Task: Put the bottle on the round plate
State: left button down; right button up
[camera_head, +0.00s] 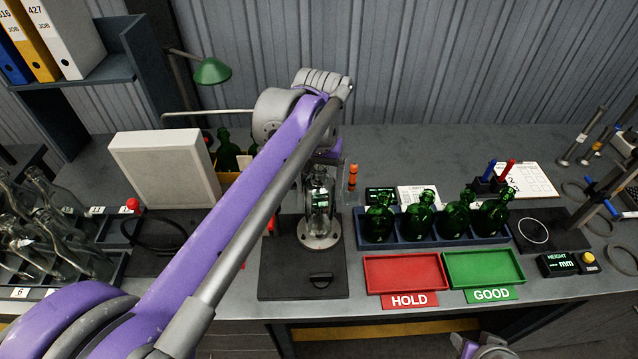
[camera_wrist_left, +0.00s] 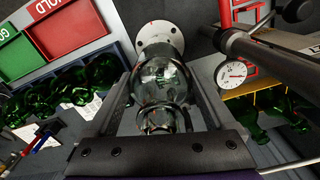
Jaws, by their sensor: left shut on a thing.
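A clear glass bottle (camera_head: 319,203) stands upright over the round plate (camera_head: 320,240), a pale metal disc on a dark base. My left gripper (camera_head: 318,178) reaches down from above and is shut on the bottle's upper part. In the left wrist view the bottle (camera_wrist_left: 160,82) sits between the two fingers of the left gripper (camera_wrist_left: 160,105), with its far end at the round plate (camera_wrist_left: 158,28). I cannot tell whether the bottle's bottom touches the plate.
Right of the plate, a blue rack (camera_head: 440,236) holds several green bottles. A red tray (camera_head: 404,272) and a green tray (camera_head: 484,269) lie in front of it. A dial gauge (camera_wrist_left: 231,74) is close to the plate. Clear bottles (camera_head: 50,225) stand at far left.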

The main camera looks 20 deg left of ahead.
pick_arm(q)
jog(key=shift+f, duration=0.1)
grip_release()
jog(key=shift+r, duration=0.2)
notch_tip(320, 180, up, 12)
jog(key=shift+f+p, duration=0.1)
jog(key=shift+p, duration=0.4)
pick_arm(e)
jog(key=shift+w+r, duration=0.4)
jog(key=shift+r, duration=0.35)
